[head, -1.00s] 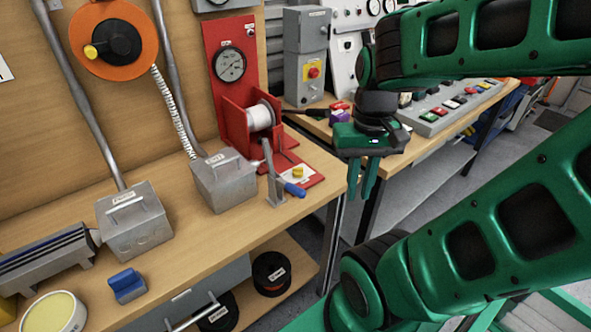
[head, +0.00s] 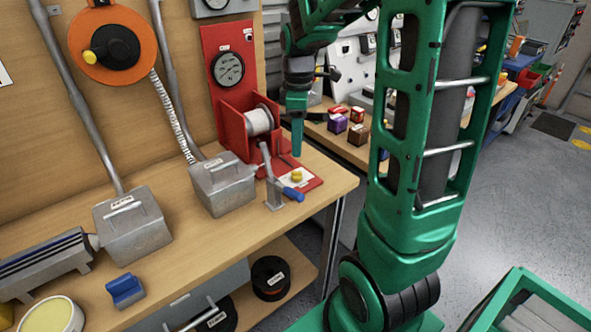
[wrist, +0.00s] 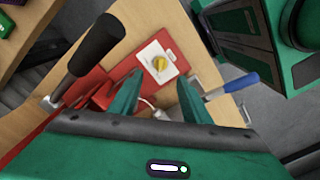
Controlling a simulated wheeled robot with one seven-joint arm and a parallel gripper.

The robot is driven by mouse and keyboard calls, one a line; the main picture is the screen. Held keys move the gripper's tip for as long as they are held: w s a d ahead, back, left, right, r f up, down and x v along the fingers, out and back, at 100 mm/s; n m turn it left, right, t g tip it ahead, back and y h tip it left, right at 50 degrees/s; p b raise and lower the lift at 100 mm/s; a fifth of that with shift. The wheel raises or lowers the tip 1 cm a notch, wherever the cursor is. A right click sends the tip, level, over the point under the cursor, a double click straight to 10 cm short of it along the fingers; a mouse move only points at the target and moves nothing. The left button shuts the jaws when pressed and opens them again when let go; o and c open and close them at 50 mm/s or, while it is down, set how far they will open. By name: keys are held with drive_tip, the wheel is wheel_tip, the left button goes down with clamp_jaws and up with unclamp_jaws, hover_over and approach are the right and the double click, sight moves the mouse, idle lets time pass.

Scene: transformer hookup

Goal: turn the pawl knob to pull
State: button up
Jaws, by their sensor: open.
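The pawl knob (head: 297,175) is a small yellow knob on a white plate, on the red base of the winch at the bench's right end. In the wrist view the yellow knob (wrist: 160,63) and its white plate lie ahead, between the lines of my two fingers. My gripper (head: 297,138) points down above the red base, a little behind the knob. In the wrist view my gripper (wrist: 155,95) has its green fingers apart with nothing held between them. The fingers look apart from the knob. Any lettering on the plate is too small to read.
A black-handled crank (wrist: 97,45) rises close to my gripper in the wrist view.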

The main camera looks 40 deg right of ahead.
sight(296, 176)
wheel_tip(296, 176, down, 10)
drive_tip(key=shift+s+f, duration=0.1)
drive_tip(key=shift+f, duration=0.05)
idle(0.3)
drive_tip(key=shift+c, duration=0.5)
drive_tip(key=c, duration=0.9)
